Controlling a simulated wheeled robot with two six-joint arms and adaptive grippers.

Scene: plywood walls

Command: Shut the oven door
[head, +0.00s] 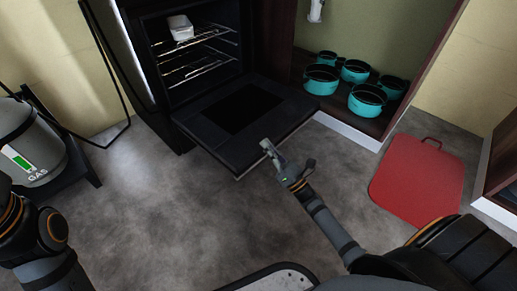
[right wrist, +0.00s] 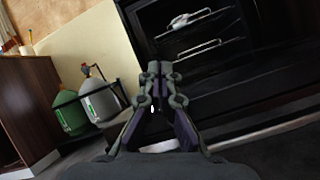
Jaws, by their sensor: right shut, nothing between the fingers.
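The black oven (head: 203,50) stands against the back wall with its door (head: 245,112) hanging open, lowered to about level. A white dish (head: 180,27) sits on the upper wire rack inside. My right gripper (head: 267,146) is shut and empty, close to the door's front edge near its right part; I cannot tell whether it touches. In the right wrist view my gripper (right wrist: 160,70) points toward the oven (right wrist: 210,60), whose racks show behind the fingertips. My left arm shows at the lower left of the head view, but its fingers are out of view.
A grey gas cylinder (head: 32,148) stands at the left. Several teal pots (head: 367,99) sit in the open cabinet right of the oven. A red board (head: 417,182) lies on the floor at the right. The floor (head: 165,200) before the door is clear.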

